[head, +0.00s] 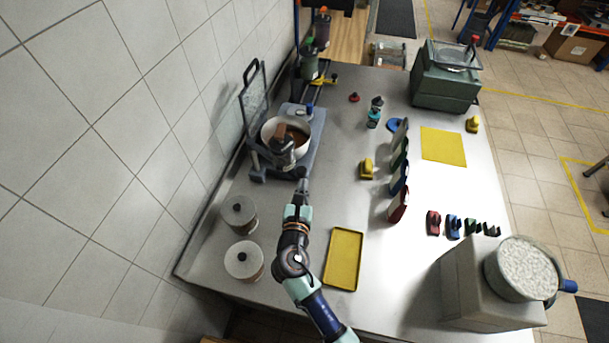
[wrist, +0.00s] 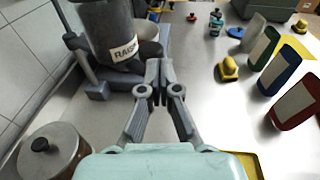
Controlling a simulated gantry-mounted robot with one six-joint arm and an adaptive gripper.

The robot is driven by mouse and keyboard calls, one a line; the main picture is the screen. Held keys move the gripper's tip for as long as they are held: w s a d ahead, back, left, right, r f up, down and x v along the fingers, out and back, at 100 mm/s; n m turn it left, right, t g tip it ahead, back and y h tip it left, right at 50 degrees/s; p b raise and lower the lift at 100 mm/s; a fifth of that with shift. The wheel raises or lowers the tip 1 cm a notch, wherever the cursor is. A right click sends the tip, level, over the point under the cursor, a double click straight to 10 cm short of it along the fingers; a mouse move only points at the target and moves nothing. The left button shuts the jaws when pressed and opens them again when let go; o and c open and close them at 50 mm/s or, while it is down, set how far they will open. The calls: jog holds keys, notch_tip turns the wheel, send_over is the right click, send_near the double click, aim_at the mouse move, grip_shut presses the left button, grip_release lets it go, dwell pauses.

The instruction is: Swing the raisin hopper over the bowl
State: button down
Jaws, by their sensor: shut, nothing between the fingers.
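The raisin hopper (head: 281,153) is a dark grey cylinder; in the wrist view its white label (wrist: 124,51) reads "RAIS", the rest cut off. In the head view it overlaps the front part of the white bowl (head: 304,155), which has brown contents; the height between them is unclear. The bowl sits in a grey-blue stand (head: 314,137) with a raised mesh guard (head: 253,97). My gripper (head: 303,175) is shut and empty, just right of and in front of the hopper. In the wrist view, the closed fingertips (wrist: 159,68) appear beside the hopper, with no clear contact.
Two lidded pots (head: 243,260) stand left of my arm, and a yellow tray (head: 343,259) lies right of it. Coloured upright panels (head: 399,205) and a yellow block (head: 367,168) stand mid-table. More hoppers (head: 309,65) hang behind the stand. Bare table lies right of the stand.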

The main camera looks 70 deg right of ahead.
aim_at(305, 173)
jog(key=shift+x, duration=2.2)
jog(key=shift+s, duration=0.1)
